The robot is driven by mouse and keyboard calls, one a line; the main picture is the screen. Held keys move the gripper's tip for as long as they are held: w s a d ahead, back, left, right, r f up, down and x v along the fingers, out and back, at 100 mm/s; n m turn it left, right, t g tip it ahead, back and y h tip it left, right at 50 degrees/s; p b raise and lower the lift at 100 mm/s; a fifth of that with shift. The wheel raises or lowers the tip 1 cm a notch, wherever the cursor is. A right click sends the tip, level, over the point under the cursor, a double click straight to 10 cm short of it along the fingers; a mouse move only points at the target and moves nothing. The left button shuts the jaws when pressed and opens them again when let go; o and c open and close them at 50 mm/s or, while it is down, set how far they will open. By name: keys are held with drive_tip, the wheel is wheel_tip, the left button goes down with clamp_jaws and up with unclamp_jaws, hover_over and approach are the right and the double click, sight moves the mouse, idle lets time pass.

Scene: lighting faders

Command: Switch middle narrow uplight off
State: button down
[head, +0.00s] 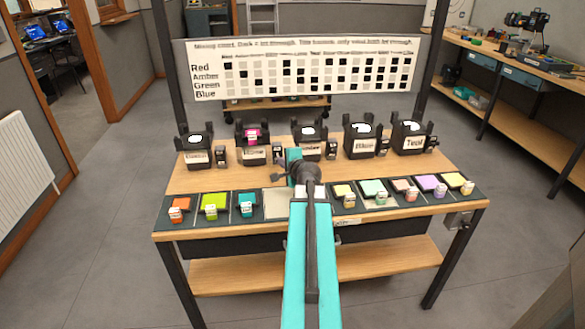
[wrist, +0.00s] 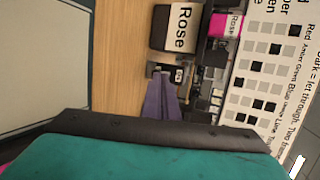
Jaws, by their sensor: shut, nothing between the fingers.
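Five wide black lamps stand in a row at the back of the desk, each with a small narrow black uplight beside it. The middle wide lamp (head: 310,142) glows white, with a narrow uplight (head: 331,150) to its right. The second lamp from the left (head: 253,145) glows pink; its narrow uplight (head: 278,153) is left of my arm. In the wrist view the box labelled Rose (wrist: 178,28) has a small labelled unit (wrist: 178,75) below it. My gripper (wrist: 163,82) is shut and empty; its purple-grey fingers are close to that unit, contact unclear. In the head view my arm hides the fingers.
A dark strip along the desk front holds coloured fader tiles, with orange (head: 177,208) at left and yellow (head: 458,182) at right. My arm covers the strip's middle. A chart board (head: 300,70) stands behind the lamps.

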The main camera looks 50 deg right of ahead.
drive_tip(key=v, duration=0.3)
drive_tip(key=shift+s+r+p, duration=0.15)
drive_tip(key=shift+s+p, duration=0.15)
drive_tip(key=shift+p, duration=0.25)
drive_tip(key=shift+a+p, duration=0.15)
drive_tip(key=shift+p, duration=0.5)
drive_tip(key=shift+s+a+r+p, duration=0.2)
drive_tip(key=shift+s+p, duration=0.1)
drive_tip(key=shift+p, duration=0.9)
drive_tip(key=shift+s+a+r+p, duration=0.2)
drive_tip(key=shift+s+p, duration=0.15)
drive_tip(key=shift+p, duration=0.85)
drive_tip(key=shift+s+a+p, duration=0.1)
drive_tip(key=shift+s+p, duration=0.1)
drive_tip(key=shift+p, duration=0.7)
drive_tip(key=p, duration=0.4)
drive_tip(key=shift+s+a+r+p, duration=0.25)
drive_tip(key=shift+s+a+p, duration=0.05)
drive_tip(key=shift+s+p, duration=0.1)
drive_tip(key=p, duration=0.2)
drive_tip(key=s+p, duration=0.1)
drive_tip(key=p, duration=0.2)
drive_tip(key=shift+a+r, duration=0.15)
drive_tip(key=shift+a, duration=0.15)
